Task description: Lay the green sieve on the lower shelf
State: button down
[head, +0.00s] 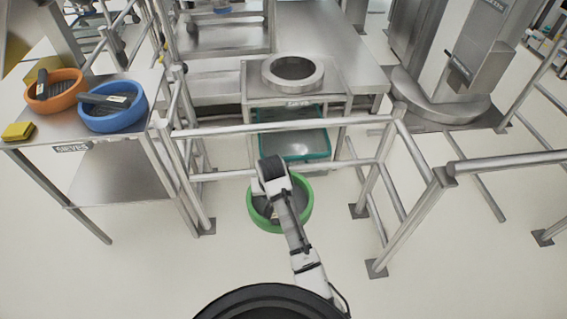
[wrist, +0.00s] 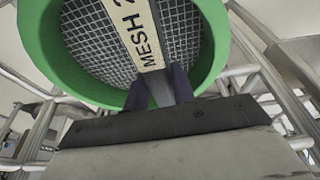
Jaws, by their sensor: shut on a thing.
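The green sieve (head: 304,207) is a round ring with a grey mesh floor, held out in front of me near the middle of the head view. In the wrist view the sieve (wrist: 52,45) fills the top, with a pale label reading "MESH" on a bar across it. My gripper (wrist: 165,90) is shut on that bar; in the head view my arm hides the fingers. The lower shelf (head: 125,172) is a bare metal plate under the table marked "SIEVES" at the left. The sieve is to the right of that shelf, apart from it.
An orange sieve (head: 57,92), a blue sieve (head: 112,108) and a yellow block (head: 18,131) sit on the left tabletop (head: 75,133). Metal railings (head: 270,128) stand ahead and at right. A teal bin (head: 306,146) sits under a stand with a ring. Floor at front left is clear.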

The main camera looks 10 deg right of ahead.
aim_at(262, 208)
jog(key=shift+m, duration=0.3)
jog(key=s+a+f, duration=0.1)
jog(key=f, duration=0.1)
jog(key=s+a+f, duration=0.1)
jog(key=a+f, duration=0.1)
jog(key=shift+s+f, duration=0.1)
jog(key=shift+s, duration=0.1)
jog(key=shift+w+r, duration=0.2)
